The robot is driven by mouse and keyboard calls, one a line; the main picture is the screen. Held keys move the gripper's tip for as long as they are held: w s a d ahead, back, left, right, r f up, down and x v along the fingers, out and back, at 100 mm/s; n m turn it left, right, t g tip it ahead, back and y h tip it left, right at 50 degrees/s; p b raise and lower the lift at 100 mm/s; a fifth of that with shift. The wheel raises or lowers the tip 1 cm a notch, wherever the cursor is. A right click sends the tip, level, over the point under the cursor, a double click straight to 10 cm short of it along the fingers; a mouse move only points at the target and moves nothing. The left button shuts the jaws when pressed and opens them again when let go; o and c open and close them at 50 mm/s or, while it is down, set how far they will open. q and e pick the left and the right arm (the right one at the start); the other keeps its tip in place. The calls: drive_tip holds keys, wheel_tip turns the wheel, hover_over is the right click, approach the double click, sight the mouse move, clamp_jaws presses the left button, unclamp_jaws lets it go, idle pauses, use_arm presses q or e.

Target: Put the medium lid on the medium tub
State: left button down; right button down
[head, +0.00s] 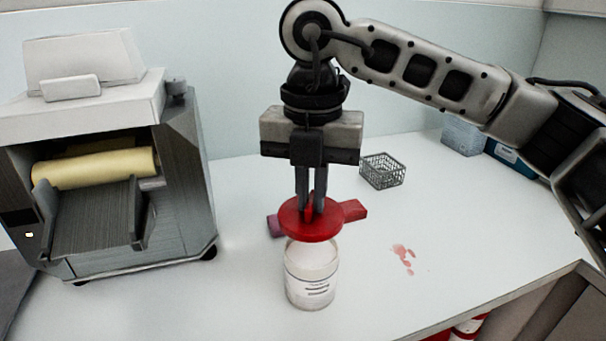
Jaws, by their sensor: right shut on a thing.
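A white tub (311,284) with a printed label stands upright on the white table. A round red lid (309,231) is just above the tub's mouth, slightly tilted in the picture. My right gripper (311,207) points straight down and is shut on the red lid at its top. The lid hides the back part of the tub's rim. I cannot tell whether the lid touches the rim. My left gripper is not in view.
A red and purple item (352,211) lies behind the lid. A grey wire basket (382,171) stands further back. A machine with a yellow roll (97,167) stands at left. Reddish stains (403,256) mark the table at right. Boxes (462,136) stand at the back right.

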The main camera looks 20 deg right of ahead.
sight(312, 221)
drive_tip(key=shift+s+f+b, duration=0.2)
drive_tip(key=shift+f+b, duration=0.1)
drive_tip(key=shift+f, duration=0.15)
drive_tip(key=shift+s+f, duration=0.1)
drive_tip(key=shift+f, duration=0.25)
wheel_tip(312, 221, down, 2)
drive_tip(key=shift+f+b, duration=0.1)
drive_tip(key=shift+b, duration=1)
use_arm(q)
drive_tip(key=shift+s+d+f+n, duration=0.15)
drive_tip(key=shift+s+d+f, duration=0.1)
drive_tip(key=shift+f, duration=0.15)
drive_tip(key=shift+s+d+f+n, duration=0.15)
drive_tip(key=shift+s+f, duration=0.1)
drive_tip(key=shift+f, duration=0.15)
use_arm(e)
drive_tip(key=shift+f, duration=0.3)
use_arm(q)
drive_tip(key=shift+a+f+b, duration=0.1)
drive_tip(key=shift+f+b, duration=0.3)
drive_tip(key=shift+b, duration=0.15)
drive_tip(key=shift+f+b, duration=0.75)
drive_tip(key=shift+b, duration=0.05)
use_arm(e)
drive_tip(key=shift+f, duration=0.65)
